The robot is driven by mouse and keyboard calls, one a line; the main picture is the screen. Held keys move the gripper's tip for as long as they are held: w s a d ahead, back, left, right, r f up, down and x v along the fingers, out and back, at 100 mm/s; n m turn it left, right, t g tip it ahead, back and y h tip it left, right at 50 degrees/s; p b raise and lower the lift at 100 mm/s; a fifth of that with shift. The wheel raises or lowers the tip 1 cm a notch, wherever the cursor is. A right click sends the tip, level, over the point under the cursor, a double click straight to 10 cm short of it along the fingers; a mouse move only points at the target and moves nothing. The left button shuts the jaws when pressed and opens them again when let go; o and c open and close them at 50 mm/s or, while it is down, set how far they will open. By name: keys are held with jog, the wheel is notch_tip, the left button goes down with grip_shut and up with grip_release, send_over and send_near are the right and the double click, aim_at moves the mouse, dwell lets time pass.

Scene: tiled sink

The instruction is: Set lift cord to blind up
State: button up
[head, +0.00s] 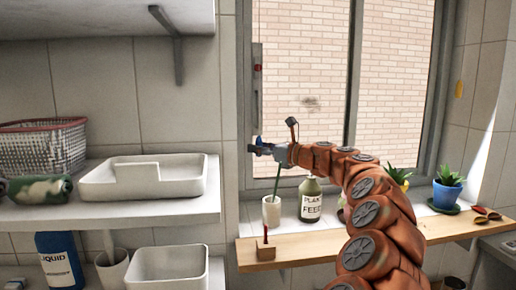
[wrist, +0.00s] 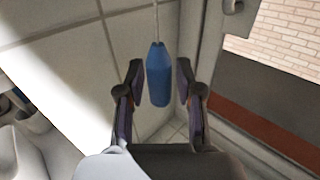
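The lift cord (wrist: 155,20) hangs down in the wrist view and ends in a blue pull handle (wrist: 159,75). My gripper (wrist: 160,68) is open, with one finger on each side of the blue handle and a visible gap on both sides. In the head view my gripper (head: 254,148) is at the left edge of the window, by the wall, and a bit of blue (head: 260,140) shows at it. A narrow upright strip (head: 257,100) with a red mark is on the frame just above. No lowered blind covers the visible window pane.
A wooden ledge (head: 350,246) under the window lies below my arm. A white cup (head: 271,211), a plant feed bottle (head: 311,202) and a potted plant (head: 447,188) stand on the sill. A shelf with a white tray (head: 140,178) is at left.

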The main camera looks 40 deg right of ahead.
jog(key=shift+o, duration=0.8)
jog(key=v, duration=1.2)
